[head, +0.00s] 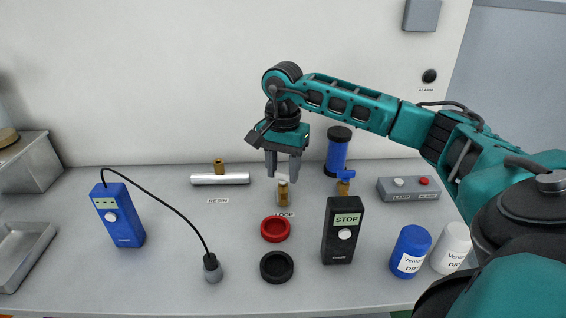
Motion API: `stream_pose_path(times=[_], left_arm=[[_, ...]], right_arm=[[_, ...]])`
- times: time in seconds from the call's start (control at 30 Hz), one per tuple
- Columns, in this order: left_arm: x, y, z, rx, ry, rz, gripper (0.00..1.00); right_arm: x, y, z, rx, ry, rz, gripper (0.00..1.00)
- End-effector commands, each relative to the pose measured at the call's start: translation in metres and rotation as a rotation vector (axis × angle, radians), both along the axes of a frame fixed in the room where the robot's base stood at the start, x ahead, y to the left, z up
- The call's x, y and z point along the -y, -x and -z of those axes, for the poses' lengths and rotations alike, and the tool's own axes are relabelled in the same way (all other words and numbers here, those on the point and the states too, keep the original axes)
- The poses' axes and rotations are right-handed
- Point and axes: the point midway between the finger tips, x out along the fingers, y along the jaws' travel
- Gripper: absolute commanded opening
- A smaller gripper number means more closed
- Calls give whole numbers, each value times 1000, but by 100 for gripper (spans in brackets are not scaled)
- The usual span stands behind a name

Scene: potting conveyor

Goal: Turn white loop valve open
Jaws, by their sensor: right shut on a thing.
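The white loop valve (283,190) stands on the grey table near the back, with a brass body and a white handle at its top. A label partly reading "LOOP" lies on the table in front of it. My right gripper (283,176) comes down over the valve from above, with its fingers shut on the white handle. The fingers hide much of the handle, so its exact angle is hard to tell. My left gripper is not in view.
A blue-handled brass valve (343,187) and a blue cylinder (338,153) stand close to the right of the gripper. A black STOP device (342,230), a red ring (275,229) and a black ring (277,266) lie in front. A blue meter (118,215) stands left.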

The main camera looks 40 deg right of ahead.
Motion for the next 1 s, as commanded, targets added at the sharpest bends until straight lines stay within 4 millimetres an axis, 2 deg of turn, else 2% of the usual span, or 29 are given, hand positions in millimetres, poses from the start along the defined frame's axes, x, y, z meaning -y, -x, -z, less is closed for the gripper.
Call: stream_pose_path(times=[1.0], left_arm=[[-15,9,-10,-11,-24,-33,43]], right_arm=[[1,0,-2,1,1,923,13]])
